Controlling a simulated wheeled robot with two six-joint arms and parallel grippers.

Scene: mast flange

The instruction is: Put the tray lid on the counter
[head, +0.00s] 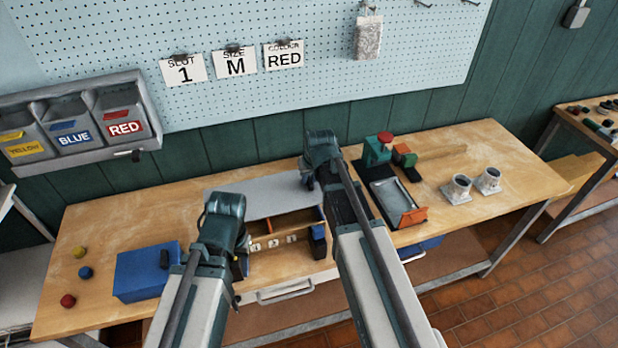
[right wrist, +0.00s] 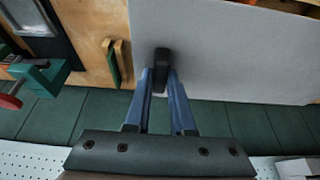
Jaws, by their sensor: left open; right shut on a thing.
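The tray lid is a flat grey panel (head: 258,196) at the back of the counter (head: 95,235), behind the wooden compartment tray (head: 290,262). In the right wrist view the lid (right wrist: 235,50) fills the upper right, and its black handle (right wrist: 160,68) sits between my fingers. My right gripper (right wrist: 160,80) is shut on that handle; in the head view it is mostly hidden by my arm. I cannot tell whether the lid touches the counter. My left gripper (head: 241,265) is open at the tray's left end, partly hidden by its arm.
A blue box (head: 146,272) and small coloured balls (head: 85,272) are on the left. A red-and-green device (head: 378,150), a grey tray with an orange end (head: 393,200) and two grey cups (head: 459,188) stand on the right.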

